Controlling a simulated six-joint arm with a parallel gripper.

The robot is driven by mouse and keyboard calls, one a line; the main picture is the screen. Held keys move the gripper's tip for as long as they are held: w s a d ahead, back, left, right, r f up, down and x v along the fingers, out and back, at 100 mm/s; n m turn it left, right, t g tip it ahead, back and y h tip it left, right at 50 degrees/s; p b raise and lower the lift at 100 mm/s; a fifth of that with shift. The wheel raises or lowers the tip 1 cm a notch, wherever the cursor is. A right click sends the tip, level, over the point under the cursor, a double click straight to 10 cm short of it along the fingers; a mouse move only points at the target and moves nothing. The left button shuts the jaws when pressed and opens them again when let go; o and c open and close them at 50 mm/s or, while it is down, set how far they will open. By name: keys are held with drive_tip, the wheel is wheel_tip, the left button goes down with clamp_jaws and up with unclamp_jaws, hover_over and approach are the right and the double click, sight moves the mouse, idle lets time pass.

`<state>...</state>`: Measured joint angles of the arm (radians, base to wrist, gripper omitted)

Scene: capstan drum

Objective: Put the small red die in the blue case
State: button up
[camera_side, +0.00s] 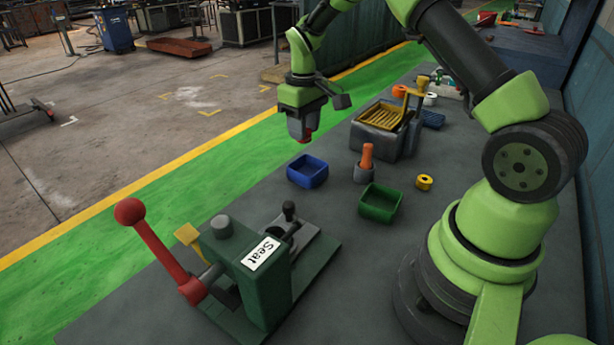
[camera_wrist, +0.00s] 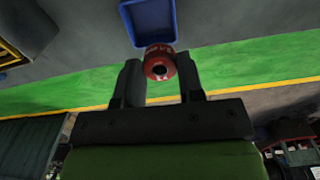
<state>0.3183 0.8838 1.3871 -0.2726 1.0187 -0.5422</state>
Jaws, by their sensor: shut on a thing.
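My gripper (camera_side: 303,135) is shut on the small red die (camera_wrist: 160,63), which sits between the two fingertips in the wrist view. The die is round, with a dark hole in its middle and pale marks on its rim. The blue case (camera_side: 307,183) is an open square tray on the grey table, below my gripper in the picture. In the wrist view the blue case (camera_wrist: 174,24) appears just beyond the die, its top cut off by the frame.
A green tray (camera_side: 380,217), an orange cone in a grey cup (camera_side: 364,174) and a yellow ring (camera_side: 424,182) stand right of the case. A grey box with a yellow rack (camera_side: 382,116) stands behind. A green press (camera_side: 262,290) with a red-knobbed lever stands in front.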

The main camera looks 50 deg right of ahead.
drive_tip(key=f, duration=0.1)
drive_tip(key=d+f, duration=0.1)
drive_tip(key=f, duration=0.3)
drive_tip(key=shift+d, duration=0.25)
drive_tip(key=shift+f, duration=2.5)
